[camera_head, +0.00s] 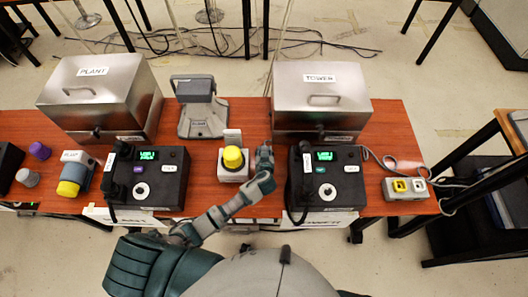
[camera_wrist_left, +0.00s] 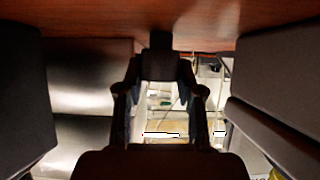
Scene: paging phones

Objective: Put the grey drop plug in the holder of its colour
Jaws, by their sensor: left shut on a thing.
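My left gripper (camera_head: 265,158) is over the table between the yellow-topped white block and the right phone. In the left wrist view its fingers (camera_wrist_left: 160,75) are closed around a small dark thing (camera_wrist_left: 159,42) near the table top; I cannot tell what it is. A small grey knob-shaped piece (camera_head: 27,178) at the far left of the table may be the grey drop plug. A small box with a yellow and a whitish socket (camera_head: 405,196) sits at the right. I cannot tell which part is the grey holder. My right gripper is not in view.
Two black desk phones (camera_head: 160,182) (camera_head: 336,185) stand on the wooden table (camera_head: 391,130). Metal boxes marked PLANT (camera_head: 98,98) and TOWER (camera_head: 320,98) stand behind. A white block with a yellow top (camera_head: 233,158) is left of my gripper. A purple knob (camera_head: 40,151) is at the left.

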